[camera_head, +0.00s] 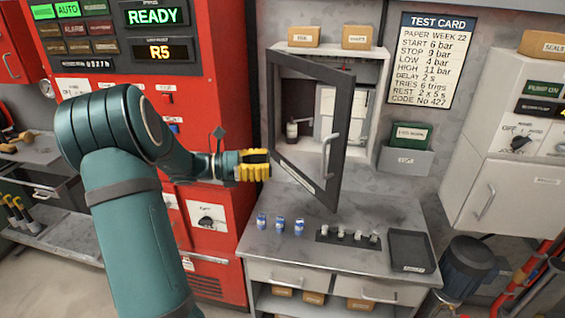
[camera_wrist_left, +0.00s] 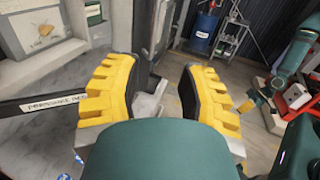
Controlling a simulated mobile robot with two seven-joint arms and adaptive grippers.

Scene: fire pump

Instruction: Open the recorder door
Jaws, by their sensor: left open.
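The recorder door (camera_head: 346,130) is a dark-framed door with a clear pane. In the head view it stands ajar, swung out from the pale recorder cabinet (camera_head: 374,75), with its left side at the cabinet. Its pale handle (camera_head: 325,158) is near the free edge on the right. My left gripper (camera_head: 268,165) has yellow fingers and is just left of the door. In the left wrist view the gripper (camera_wrist_left: 160,92) is open, with no object clearly held. A labelled dark bar (camera_wrist_left: 55,102) shows left of it. My right gripper (camera_wrist_left: 247,105) appears small at the right; its jaws are unclear.
A grey bench (camera_head: 290,245) below the door holds several small blue cans, a dark block with pale pieces and a black tray (camera_head: 411,251). A red panel (camera_head: 224,100) stands left, a white cabinet (camera_head: 505,190) right. Small boxes sit on the recorder's top.

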